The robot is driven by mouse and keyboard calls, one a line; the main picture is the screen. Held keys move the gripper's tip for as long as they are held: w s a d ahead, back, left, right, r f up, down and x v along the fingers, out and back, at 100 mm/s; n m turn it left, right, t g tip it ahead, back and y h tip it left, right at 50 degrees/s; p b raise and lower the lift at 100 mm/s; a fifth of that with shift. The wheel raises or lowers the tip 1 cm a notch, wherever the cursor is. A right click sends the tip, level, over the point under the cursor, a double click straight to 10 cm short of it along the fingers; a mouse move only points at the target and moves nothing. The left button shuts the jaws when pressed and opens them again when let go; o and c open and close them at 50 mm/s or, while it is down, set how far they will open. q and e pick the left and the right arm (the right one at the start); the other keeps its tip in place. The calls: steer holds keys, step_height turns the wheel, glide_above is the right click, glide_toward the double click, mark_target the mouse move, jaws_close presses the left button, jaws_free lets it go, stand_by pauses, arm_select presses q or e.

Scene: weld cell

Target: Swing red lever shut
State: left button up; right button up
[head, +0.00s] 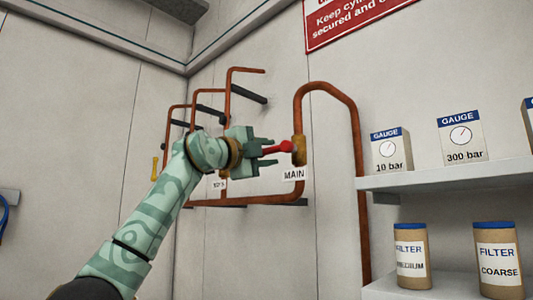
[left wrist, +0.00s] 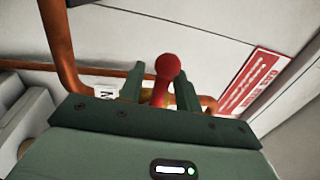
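The fingers hide part of the lever in the head view. My right gripper is in neither view.
Copper pipes (head: 357,150) run up and along the wall around the valve. A yellow handle (head: 155,168) is farther left. At right, a shelf (head: 450,177) holds gauge boxes (head: 389,150), with filter canisters (head: 411,255) below. A red sign (head: 350,18) hangs above.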

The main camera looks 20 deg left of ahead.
arm_select(q)
steer(key=shift+s, duration=0.1)
steer(key=shift+s+a+f+b, duration=0.15)
steer(key=shift+s+b, duration=0.1)
steer(key=shift+b, duration=0.1)
steer(key=b+v, duration=0.6)
steer(key=v, duration=0.9)
steer(key=shift+s, duration=0.3)
steer(key=shift+a+f, duration=0.1)
